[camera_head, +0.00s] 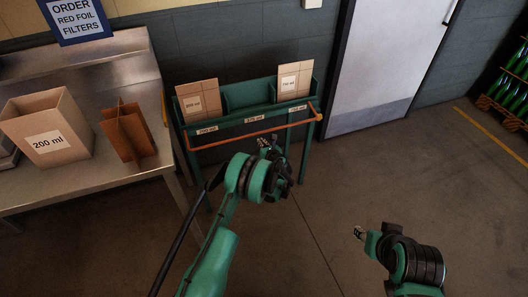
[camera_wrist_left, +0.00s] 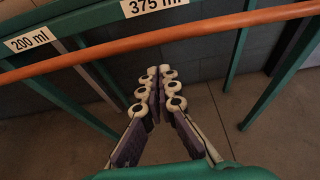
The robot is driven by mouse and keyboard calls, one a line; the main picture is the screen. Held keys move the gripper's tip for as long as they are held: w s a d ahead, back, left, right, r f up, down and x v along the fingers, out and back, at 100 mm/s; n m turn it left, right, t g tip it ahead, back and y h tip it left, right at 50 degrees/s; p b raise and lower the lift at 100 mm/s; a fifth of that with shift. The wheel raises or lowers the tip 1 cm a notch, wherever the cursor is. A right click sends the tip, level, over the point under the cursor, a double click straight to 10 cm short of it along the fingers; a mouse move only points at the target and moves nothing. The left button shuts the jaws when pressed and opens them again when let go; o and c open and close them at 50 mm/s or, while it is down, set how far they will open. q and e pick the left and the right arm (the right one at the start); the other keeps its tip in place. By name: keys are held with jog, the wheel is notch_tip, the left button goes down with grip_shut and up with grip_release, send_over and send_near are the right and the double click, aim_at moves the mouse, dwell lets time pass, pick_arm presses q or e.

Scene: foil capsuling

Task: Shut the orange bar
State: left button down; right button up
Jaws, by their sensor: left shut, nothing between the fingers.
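The orange bar (camera_head: 250,135) runs across the front of the green rack (camera_head: 248,95), just below its labels. It also crosses the upper part of the left wrist view (camera_wrist_left: 160,41). Its right end meets an orange-yellow knob (camera_head: 317,117) at the rack's corner. My left gripper (camera_head: 264,143) is shut and empty, just in front of and below the bar; in the left wrist view its fingertips (camera_wrist_left: 159,72) are together and appear apart from the bar. My right gripper (camera_head: 359,232) is low at the right, over the floor, too small to judge its fingers.
The rack holds cardboard dividers in its left (camera_head: 199,103) and right (camera_head: 294,82) bays; the middle bay looks empty. A steel table (camera_head: 95,185) with a 200 ml box (camera_head: 45,128) and a cardboard divider (camera_head: 129,132) stands left. Open floor lies right, before a white door (camera_head: 385,60).

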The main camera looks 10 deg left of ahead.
pick_arm(q)
jog(key=shift+s+r, duration=0.1)
jog(key=shift+r, duration=1.2)
pick_arm(e)
jog(key=shift+s+f, duration=0.1)
jog(key=shift+f, duration=0.2)
